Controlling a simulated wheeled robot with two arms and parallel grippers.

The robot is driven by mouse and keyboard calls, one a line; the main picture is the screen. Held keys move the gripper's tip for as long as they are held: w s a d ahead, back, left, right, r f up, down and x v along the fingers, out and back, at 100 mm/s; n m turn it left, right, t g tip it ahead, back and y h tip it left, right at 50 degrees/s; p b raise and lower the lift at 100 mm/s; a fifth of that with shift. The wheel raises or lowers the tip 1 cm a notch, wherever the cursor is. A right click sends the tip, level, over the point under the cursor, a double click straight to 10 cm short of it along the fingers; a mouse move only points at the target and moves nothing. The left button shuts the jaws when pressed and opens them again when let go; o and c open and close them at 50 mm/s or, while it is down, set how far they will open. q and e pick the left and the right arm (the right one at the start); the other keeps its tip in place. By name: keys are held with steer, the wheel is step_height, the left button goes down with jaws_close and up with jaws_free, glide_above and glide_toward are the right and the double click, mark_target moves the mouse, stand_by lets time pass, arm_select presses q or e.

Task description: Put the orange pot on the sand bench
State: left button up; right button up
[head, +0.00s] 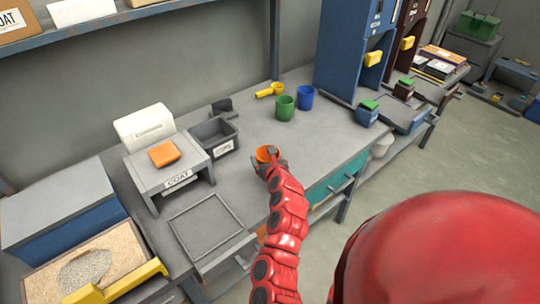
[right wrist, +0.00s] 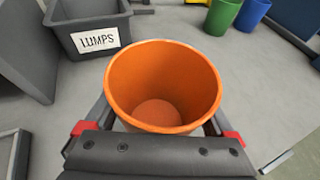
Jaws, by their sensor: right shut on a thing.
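The orange pot (head: 265,153) is at the front part of the grey worktop in the head view, upright. My right gripper (head: 269,165) is shut on it. In the right wrist view the pot (right wrist: 163,85) sits between the two fingers, its mouth open to the camera and its inside empty. I cannot tell whether its base touches the worktop. A shallow box of sand (head: 40,270) with a pale grey patch in it is at the lower left of the head view. My left gripper is not in view.
A grey LUMPS bin (right wrist: 97,40), a COAT stand (head: 150,182) with an orange block, and an empty grey tray (head: 175,230) stand left of the pot. Green (head: 285,108) and blue (head: 305,97) cups stand behind it. A yellow handle (head: 115,285) crosses the sand box.

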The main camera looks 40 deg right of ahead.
steer(key=w+d, duration=0.3)
steer(key=shift+d, duration=0.1)
steer(key=shift+w+d+f, duration=0.2)
steer(key=shift+d+f, duration=0.05)
steer(key=shift+d, duration=0.15)
steer(key=shift+a+f+p, duration=0.1)
steer(key=shift+f+p, duration=0.3)
steer(key=shift+f, duration=1.35)
steer(key=shift+f, duration=0.1)
steer(key=o, duration=1.3)
